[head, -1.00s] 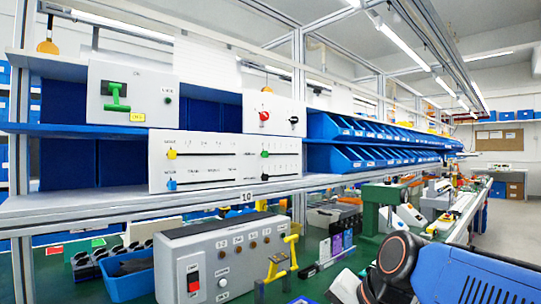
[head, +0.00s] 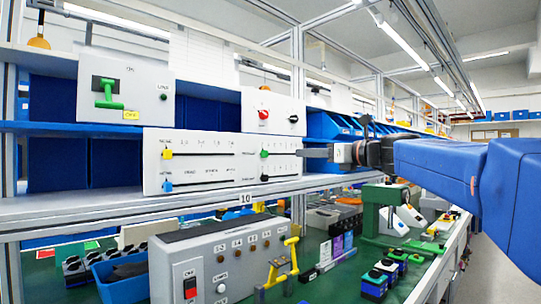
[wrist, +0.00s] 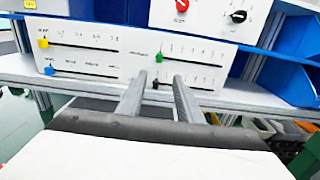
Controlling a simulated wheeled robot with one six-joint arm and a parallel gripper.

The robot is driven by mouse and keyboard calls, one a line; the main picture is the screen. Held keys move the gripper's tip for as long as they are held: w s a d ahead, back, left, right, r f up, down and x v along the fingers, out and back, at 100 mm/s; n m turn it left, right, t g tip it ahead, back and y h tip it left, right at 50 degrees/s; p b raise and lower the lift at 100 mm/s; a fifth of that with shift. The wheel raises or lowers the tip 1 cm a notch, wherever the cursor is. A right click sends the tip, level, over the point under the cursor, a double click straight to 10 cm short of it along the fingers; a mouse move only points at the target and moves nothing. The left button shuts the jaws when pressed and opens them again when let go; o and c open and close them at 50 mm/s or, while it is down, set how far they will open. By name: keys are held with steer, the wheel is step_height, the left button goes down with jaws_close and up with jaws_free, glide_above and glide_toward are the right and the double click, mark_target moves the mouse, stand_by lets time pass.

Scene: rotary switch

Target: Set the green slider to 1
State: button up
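The green slider (head: 264,153) is a small green knob at the left end of the upper right slot on the white slider panel (head: 208,148). In the wrist view the green slider (wrist: 159,57) shows just beyond and between my fingertips. My gripper (head: 304,153) is in front of the panel, to the right of the green slider in the head view. In the wrist view my gripper (wrist: 159,75) has its two fingers apart with nothing between them. A gap to the panel seems to remain. The scale marks above the slot are too small to read.
A black slider (head: 264,178) sits just below the green one. Yellow (head: 167,154) and blue (head: 167,187) sliders are on the panel's left. Above are a red knob (head: 263,115) and a green lever (head: 107,92). A grey control box (head: 225,262) stands on the bench below.

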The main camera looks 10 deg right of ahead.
mark_target(267, 154)
steer(key=x, duration=1.6)
steer(key=shift+w+a, duration=0.2)
steer(key=shift+w, duration=0.05)
steer(key=shift+f, duration=0.1)
jaws_close()
